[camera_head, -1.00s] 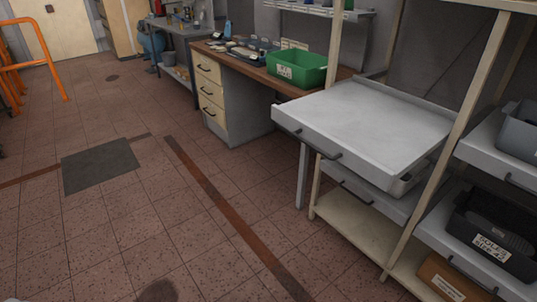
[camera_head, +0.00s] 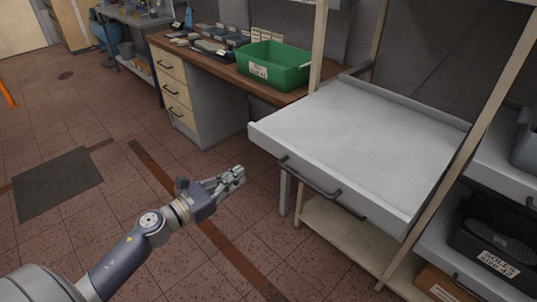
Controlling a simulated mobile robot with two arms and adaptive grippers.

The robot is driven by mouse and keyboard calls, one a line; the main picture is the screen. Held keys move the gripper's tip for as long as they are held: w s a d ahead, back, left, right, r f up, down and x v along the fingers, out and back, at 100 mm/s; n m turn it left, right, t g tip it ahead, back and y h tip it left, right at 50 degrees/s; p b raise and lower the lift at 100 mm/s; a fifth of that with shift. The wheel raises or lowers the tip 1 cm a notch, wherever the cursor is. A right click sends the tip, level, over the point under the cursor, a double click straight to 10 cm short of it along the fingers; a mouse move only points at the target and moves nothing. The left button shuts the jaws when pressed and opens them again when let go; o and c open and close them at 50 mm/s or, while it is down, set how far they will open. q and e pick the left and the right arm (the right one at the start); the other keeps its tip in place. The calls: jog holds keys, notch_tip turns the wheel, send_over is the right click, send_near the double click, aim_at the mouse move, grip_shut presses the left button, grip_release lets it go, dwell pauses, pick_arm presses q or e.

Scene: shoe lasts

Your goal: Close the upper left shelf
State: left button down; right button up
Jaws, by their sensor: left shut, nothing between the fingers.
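The upper left shelf (camera_head: 360,140) is a light grey pull-out tray with nothing on it. It sticks out in front of the wooden rack posts. A dark bar handle (camera_head: 310,178) runs along its front edge. My left gripper (camera_head: 238,175) is shut and empty. It is in the air to the left of the handle, apart from it, with its fingers pointing right toward the shelf front. My right gripper is not in view.
A wooden rack post (camera_head: 455,165) stands at the shelf's right. A black bin (camera_head: 490,235) sits on a lower right shelf. A green crate (camera_head: 275,65) stands on the workbench behind. The floor in front is open.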

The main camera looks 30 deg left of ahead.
pick_arm(q)
jog(key=p, duration=0.2)
send_near(276, 151)
jog(key=p+x, duration=0.1)
jog(key=x, duration=0.5)
jog(key=shift+w, duration=0.15)
jog(key=shift+w+d, duration=0.1)
jog(key=shift+w, duration=0.25)
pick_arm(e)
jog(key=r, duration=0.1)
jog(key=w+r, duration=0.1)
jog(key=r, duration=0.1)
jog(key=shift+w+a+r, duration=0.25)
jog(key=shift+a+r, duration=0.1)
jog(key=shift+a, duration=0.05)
pick_arm(q)
jog(key=shift+w, duration=0.15)
